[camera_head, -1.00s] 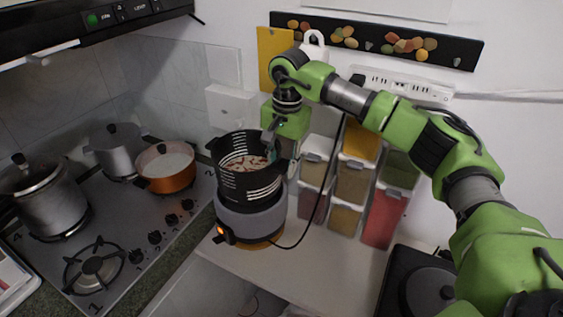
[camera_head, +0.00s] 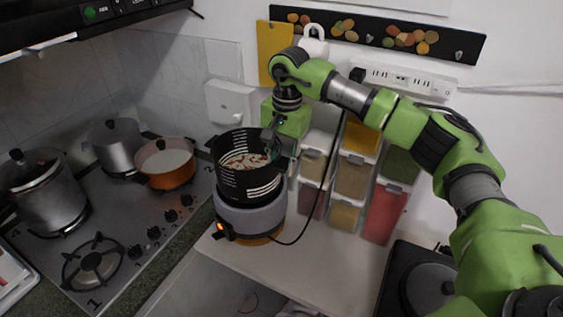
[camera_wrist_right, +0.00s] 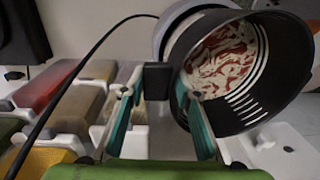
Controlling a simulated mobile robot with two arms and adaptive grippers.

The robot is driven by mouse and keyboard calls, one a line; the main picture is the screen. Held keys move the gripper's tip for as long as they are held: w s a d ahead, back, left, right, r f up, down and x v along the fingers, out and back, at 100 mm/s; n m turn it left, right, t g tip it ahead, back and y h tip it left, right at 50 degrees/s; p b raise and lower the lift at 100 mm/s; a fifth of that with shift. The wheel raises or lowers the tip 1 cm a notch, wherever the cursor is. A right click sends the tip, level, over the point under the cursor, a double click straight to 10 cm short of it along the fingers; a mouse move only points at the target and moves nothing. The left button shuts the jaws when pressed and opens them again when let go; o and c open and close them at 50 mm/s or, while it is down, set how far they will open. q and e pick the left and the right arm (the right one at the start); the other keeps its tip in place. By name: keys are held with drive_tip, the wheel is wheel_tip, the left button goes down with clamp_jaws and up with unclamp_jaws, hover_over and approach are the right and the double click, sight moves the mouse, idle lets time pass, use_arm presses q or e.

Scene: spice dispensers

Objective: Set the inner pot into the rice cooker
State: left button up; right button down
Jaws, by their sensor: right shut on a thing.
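The black inner pot (camera_head: 247,184), with pale slotted marks on its wall and red-and-white contents, is above the grey rice cooker (camera_head: 252,217), its lower part at or in the cooker's mouth. I cannot tell whether it is fully seated. My right gripper (camera_head: 273,146) is at the pot's right side and is shut on it at the rim or handle. In the right wrist view, the two teal fingers (camera_wrist_right: 158,112) reach to a black handle at the side of the pot (camera_wrist_right: 243,95). The pale cooker rim (camera_wrist_right: 172,22) shows behind it. My left gripper is not in view.
Spice dispensers (camera_head: 352,178) stand right of the cooker, near the arm. A black cord (camera_head: 318,190) runs from the cooker to the wall socket strip. The stove (camera_head: 125,220) with several pots lies left. The counter front is clear.

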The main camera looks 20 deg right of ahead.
wheel_tip(320, 180, down, 11)
drive_tip(key=b, duration=0.7)
drive_tip(key=shift+r+b, duration=0.2)
drive_tip(key=shift+b, duration=0.15)
idle(4.4)
drive_tip(key=shift+a, duration=0.1)
drive_tip(key=c, duration=1.5)
unclamp_jaws()
drive_tip(key=shift+o, duration=0.2)
drive_tip(key=shift+s+f, duration=0.15)
drive_tip(key=shift+f, duration=0.15)
drive_tip(key=r, duration=1.2)
drive_tip(key=shift+s+d+r, duration=0.2)
drive_tip(key=shift+s+d, duration=0.05)
drive_tip(key=shift+d, duration=0.05)
